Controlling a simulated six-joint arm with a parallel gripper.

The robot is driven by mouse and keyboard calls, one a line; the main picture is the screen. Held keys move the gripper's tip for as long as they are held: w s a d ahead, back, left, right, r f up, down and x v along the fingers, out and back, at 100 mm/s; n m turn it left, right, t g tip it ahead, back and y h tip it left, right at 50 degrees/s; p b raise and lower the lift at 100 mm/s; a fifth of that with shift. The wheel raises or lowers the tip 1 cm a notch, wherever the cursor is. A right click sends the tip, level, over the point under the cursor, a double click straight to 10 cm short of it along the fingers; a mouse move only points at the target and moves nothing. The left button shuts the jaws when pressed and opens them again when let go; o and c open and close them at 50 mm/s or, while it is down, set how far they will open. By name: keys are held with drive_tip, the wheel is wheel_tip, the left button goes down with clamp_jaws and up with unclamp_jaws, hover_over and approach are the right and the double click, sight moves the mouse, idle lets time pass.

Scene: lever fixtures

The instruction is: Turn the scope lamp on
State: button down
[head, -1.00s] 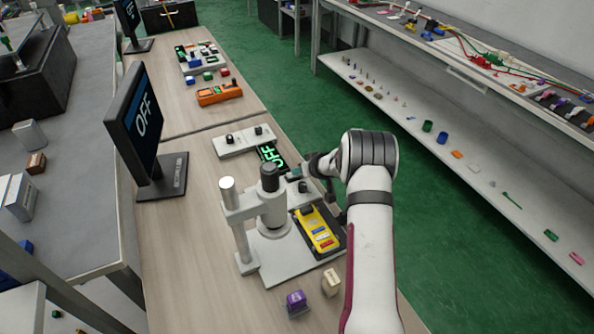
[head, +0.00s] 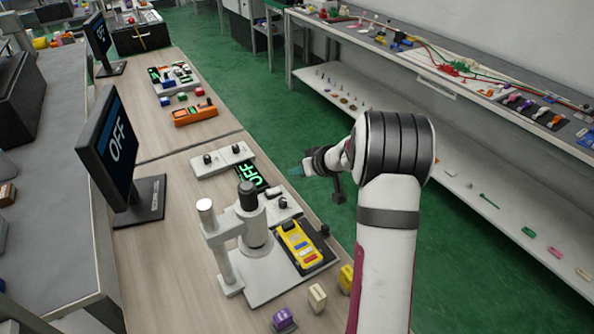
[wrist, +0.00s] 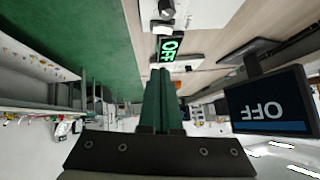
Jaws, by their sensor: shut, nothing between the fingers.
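The scope (head: 252,222) is a grey stand with a post and a black-topped tube, standing on the near table. Just behind it is a small white fixture (head: 283,207) with a dark knob. A green-lit display reading OFF (head: 252,177) lies behind that, and it also shows in the wrist view (wrist: 170,46). A monitor (head: 117,145) at the left also reads OFF. My gripper (head: 297,171) is right of the green display, apart from the fixtures. In the wrist view its green fingers (wrist: 161,75) are together and empty.
A yellow device (head: 300,245) lies on a dark tray beside the scope. A white panel with two black knobs (head: 222,159) sits farther back. Purple (head: 283,320), cream (head: 317,297) and yellow (head: 346,278) blocks stand at the front. Open green floor lies to the right.

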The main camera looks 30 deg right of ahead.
drive_tip(key=shift+a+r, duration=0.25)
drive_tip(key=shift+a, duration=0.4)
hover_over(269, 189)
drive_tip(key=s+d, duration=0.1)
drive_tip(key=s, duration=0.2)
drive_tip(key=f, duration=0.6)
drive_tip(key=shift+s+d+f, duration=0.15)
drive_tip(key=shift+s+f, duration=0.05)
drive_tip(key=shift+f, duration=0.1)
drive_tip(key=f, duration=0.3)
drive_tip(key=shift+w+a+f, duration=0.2)
drive_tip(key=shift+a+f, duration=0.05)
drive_tip(key=shift+a, duration=0.1)
drive_tip(key=shift+f, duration=0.4)
